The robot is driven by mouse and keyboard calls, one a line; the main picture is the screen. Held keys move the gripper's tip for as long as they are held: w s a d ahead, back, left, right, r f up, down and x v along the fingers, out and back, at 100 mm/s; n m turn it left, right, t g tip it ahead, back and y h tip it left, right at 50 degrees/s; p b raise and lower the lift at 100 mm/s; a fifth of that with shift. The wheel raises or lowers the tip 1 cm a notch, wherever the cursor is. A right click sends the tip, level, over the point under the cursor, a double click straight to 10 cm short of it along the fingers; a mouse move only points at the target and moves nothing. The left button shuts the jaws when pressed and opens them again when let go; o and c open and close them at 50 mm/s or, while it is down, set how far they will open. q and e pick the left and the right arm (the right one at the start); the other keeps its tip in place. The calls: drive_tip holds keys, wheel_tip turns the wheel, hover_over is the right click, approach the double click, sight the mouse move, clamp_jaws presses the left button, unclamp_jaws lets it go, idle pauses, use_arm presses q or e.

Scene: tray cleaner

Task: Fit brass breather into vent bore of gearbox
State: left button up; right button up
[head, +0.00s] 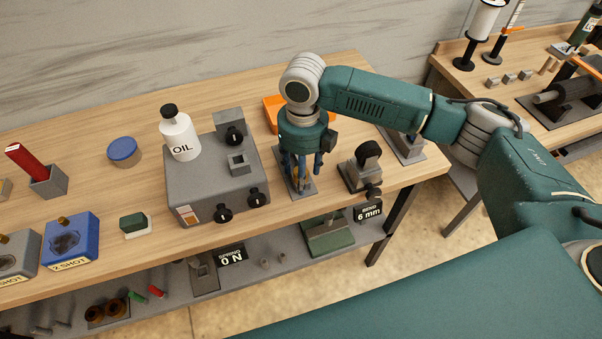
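The grey gearbox-like block (185,188) stands on the workbench left of my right gripper, with black knobs on it. A square boss (238,163) with a dark opening sits on its top; I take this for the vent bore. My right gripper (301,178) points down over a small grey plate (297,193) to the right of the block. A small brass-coloured piece (296,178), probably the breather, shows between its fingers. The fingers partly hide it, so I cannot tell whether they grip it. My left gripper is not in view.
A white OIL bottle (180,138) stands at the block's back left. An orange item (272,112) lies behind my gripper, and a grey fixture (362,168) stands close on its right. A blue round tin (123,152) and a blue box (70,241) are further left.

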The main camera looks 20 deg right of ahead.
drive_tip(key=shift+c, duration=0.2)
drive_tip(key=c, duration=1.2)
drive_tip(key=shift+r, duration=0.15)
